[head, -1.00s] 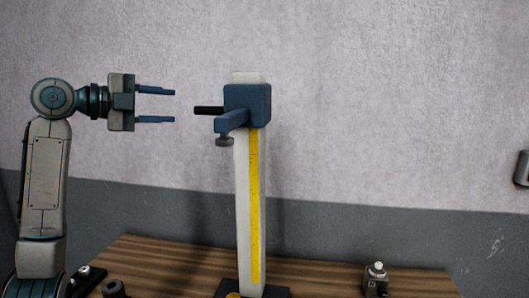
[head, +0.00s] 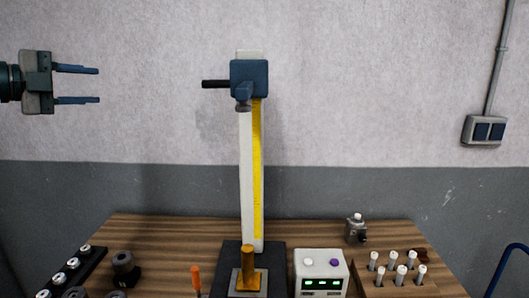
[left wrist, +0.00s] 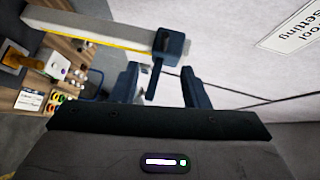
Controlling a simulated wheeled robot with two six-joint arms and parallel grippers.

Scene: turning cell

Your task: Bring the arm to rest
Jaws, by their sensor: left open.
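My left gripper (head: 79,86) is at the upper left of the head view, open and empty, with its two dark blue fingers apart and pointing right. In the left wrist view its fingers (left wrist: 160,88) also stand apart. A tall height gauge (head: 245,170), white with a yellow scale, stands upright on the table to the right of the gripper. Its blue slider head (head: 249,79) with a black rod is near the top, at about gripper height. There is a clear gap between the fingers and the rod in the head view. My right gripper is not in view.
The wooden table (head: 180,232) carries a brass-coloured post (head: 247,262), a white box with green displays (head: 321,270), a holder with several white-topped pegs (head: 398,272) and a dark rack (head: 75,268) at left. A switch box (head: 484,130) is on the wall.

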